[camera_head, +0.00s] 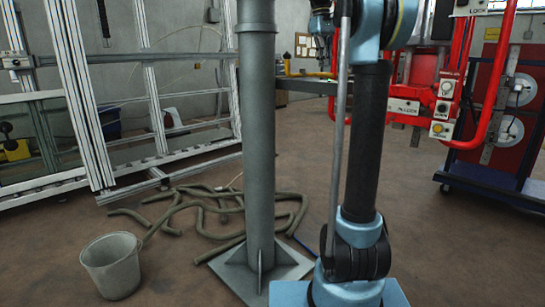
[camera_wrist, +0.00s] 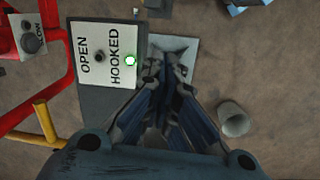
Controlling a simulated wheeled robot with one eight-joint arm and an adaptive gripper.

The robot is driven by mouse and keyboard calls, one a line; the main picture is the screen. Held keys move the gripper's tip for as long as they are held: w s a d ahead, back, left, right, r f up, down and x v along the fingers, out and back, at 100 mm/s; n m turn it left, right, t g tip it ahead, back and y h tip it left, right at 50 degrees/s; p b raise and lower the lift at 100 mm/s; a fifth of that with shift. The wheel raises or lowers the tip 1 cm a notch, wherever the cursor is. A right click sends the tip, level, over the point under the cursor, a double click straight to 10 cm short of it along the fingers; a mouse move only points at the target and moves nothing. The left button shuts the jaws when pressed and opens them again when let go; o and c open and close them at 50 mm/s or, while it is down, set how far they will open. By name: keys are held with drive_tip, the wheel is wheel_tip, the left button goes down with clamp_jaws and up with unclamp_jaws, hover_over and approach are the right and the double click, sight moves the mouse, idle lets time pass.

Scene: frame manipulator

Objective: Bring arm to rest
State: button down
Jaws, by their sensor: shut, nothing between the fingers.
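My gripper (camera_wrist: 168,80) shows in the wrist view, with its dark blue-grey fingers shut and nothing visible between them. A grey control panel (camera_wrist: 84,72) lies left of the fingers in that view, apart from them as far as I can tell. It reads "OPEN" and "HOOKED" and has a dark knob and a green lit button (camera_wrist: 130,60). My blue and black arm (camera_head: 366,150) stands upright in the head view. My gripper (camera_head: 322,48) shows small at the top there, partly hidden behind the arm.
A red frame (camera_head: 466,110) with labelled buttons stands right of my arm. A grey post (camera_head: 258,130) stands left of it. Hoses (camera_head: 190,205) and a grey bucket (camera_head: 112,268) lie on the floor. Metal racks fill the left; a red-panelled cart (camera_head: 503,125) is far right.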

drive_tip(key=s+f+m+t, duration=0.1)
drive_tip(key=s+f+m, duration=0.1)
drive_tip(key=s+f, duration=1)
drive_tip(key=s+f+m+y, duration=0.1)
drive_tip(key=s+f+m, duration=0.1)
drive_tip(key=s+f, duration=1)
drive_tip(key=s+f+m+t, duration=0.1)
drive_tip(key=s+f+m, duration=0.2)
drive_tip(key=s+f, duration=0.9)
wheel_tip(320, 180, down, 12)
drive_tip(key=shift+a+r+t, duration=0.2)
drive_tip(key=shift+a+t, duration=0.1)
